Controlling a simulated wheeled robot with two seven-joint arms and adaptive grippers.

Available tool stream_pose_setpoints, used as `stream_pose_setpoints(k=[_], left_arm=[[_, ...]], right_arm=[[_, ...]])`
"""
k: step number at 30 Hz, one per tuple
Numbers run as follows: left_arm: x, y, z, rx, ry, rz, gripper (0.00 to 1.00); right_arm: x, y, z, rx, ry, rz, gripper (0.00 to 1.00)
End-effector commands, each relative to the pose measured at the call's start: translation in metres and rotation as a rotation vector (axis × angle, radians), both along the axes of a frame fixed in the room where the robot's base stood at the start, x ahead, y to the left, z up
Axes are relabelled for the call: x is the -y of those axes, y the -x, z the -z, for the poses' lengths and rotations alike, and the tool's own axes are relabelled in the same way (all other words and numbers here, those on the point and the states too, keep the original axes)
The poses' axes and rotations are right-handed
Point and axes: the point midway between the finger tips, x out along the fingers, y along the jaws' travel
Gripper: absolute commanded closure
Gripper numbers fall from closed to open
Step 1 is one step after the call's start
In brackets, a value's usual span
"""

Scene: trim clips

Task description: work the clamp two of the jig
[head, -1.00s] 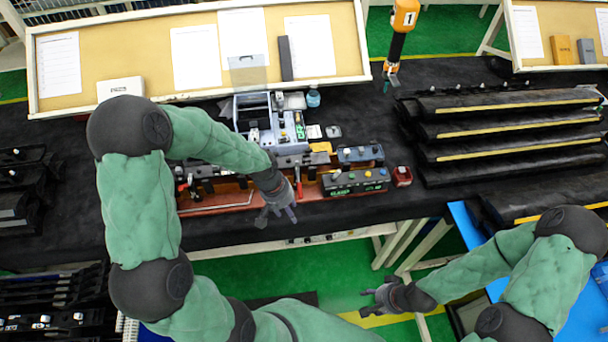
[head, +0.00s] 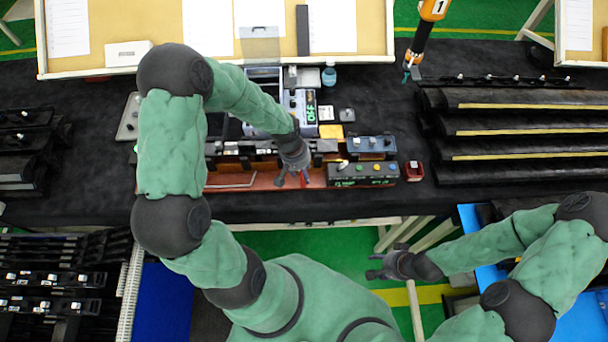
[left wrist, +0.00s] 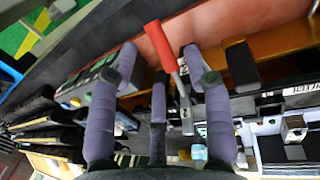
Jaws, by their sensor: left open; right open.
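The jig (head: 262,182) is a long red-brown base with black clamps and rails along it, on the black bench. My left gripper (head: 293,182) is over the jig's front part. In the left wrist view its two purple fingers stand open on either side of a clamp lever with a red handle (left wrist: 160,46) and metal shank. I cannot tell whether a finger touches the lever. In the head view the handle shows only as a small red spot beside the fingers, and the arm hides part of the jig. My right gripper (head: 374,265) is open and empty, off the bench front.
Button boxes (head: 362,174) stand at the jig's right end, with a small red box (head: 413,171) beside them. A grey device with a green display (head: 311,112) stands behind. Dark trim strips (head: 520,126) lie stacked at the right. An orange tool (head: 425,30) hangs at the back.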

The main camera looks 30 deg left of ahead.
Motion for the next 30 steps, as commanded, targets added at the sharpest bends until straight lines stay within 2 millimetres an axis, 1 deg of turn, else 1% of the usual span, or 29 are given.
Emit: stream_pose_setpoints(k=[1,3,7,11,18,19,20,21,24,30], left_arm=[[0.002,0.001,0.009,-0.005,0.002,0.000,0.50],[0.003,-0.001,0.017,-0.002,0.001,0.001,0.50],[0.005,-0.001,0.027,-0.002,0.001,0.000,0.50],[0.005,-0.002,0.031,0.000,0.000,-0.001,0.50],[0.005,-0.002,0.031,0.000,0.000,-0.001,0.50],[0.005,-0.002,0.031,0.000,0.000,-0.001,0.56],[0.005,-0.002,0.031,-0.001,0.001,-0.001,0.64],[0.005,-0.002,0.031,-0.001,0.001,-0.001,0.76],[0.005,-0.002,0.031,-0.001,0.000,0.000,1.00],[0.005,-0.002,0.031,-0.002,0.001,0.000,1.00]], right_arm=[[0.000,0.000,0.001,0.000,0.000,0.000,0.50],[0.000,0.000,0.002,-0.001,0.000,0.000,0.50],[0.000,0.000,0.003,-0.001,0.000,0.000,0.50],[0.000,0.000,0.003,0.000,0.000,0.000,0.50],[0.000,0.000,0.003,0.000,0.000,0.000,0.50],[0.000,0.000,0.003,0.000,0.000,0.000,0.50],[0.000,0.000,0.003,0.000,0.000,0.000,0.50],[0.000,0.000,0.003,0.000,0.000,0.000,0.50],[0.000,0.000,0.003,0.000,0.000,0.000,0.50],[0.000,0.000,0.003,0.000,0.000,0.000,0.50]])
